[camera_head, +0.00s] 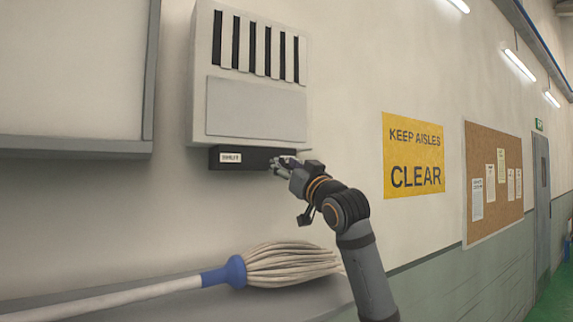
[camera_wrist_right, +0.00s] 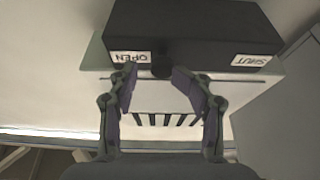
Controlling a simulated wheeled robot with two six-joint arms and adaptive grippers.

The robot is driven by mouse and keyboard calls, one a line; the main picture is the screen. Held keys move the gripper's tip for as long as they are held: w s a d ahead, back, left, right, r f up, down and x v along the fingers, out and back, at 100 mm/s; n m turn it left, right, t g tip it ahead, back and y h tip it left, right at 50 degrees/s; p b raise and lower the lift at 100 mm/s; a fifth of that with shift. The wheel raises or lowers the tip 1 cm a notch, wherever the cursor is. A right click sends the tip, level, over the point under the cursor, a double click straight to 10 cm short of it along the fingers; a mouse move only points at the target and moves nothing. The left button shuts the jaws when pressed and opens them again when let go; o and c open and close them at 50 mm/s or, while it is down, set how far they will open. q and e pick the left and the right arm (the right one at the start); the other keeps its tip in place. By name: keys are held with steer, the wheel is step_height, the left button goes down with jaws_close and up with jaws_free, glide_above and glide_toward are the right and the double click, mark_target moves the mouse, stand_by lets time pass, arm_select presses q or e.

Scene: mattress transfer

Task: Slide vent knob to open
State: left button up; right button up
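A pale vent unit (camera_head: 256,108) with dark upright slots hangs on the wall. A black box (camera_head: 240,158) runs along its underside. In the right wrist view the black box (camera_wrist_right: 200,35) carries an upside-down OPEN label (camera_wrist_right: 131,57) at left and a SHUT label (camera_wrist_right: 251,61) at right. The small dark knob (camera_wrist_right: 162,66) stands out between them, closer to OPEN. My right gripper (camera_head: 281,165) is at the right end of the box. Its fingers (camera_wrist_right: 153,76) are apart, one on each side of the knob; the right finger looks closer, contact unclear. My left gripper is out of view.
A mop (camera_head: 290,265) with a blue collar lies below the vent. A yellow KEEP AISLES CLEAR sign (camera_head: 413,155) and a cork board (camera_head: 494,182) are on the wall to the right. A grey-framed panel (camera_head: 75,70) is at left.

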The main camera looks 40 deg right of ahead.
steer(key=shift+f, duration=0.1)
steer(key=shift+s+d+f, duration=0.1)
steer(key=shift+s, duration=0.2)
steer(key=v, duration=0.6)
steer(key=shift+s+a, duration=0.2)
steer(key=shift+s, duration=0.15)
steer(key=shift+s+d+f, duration=0.1)
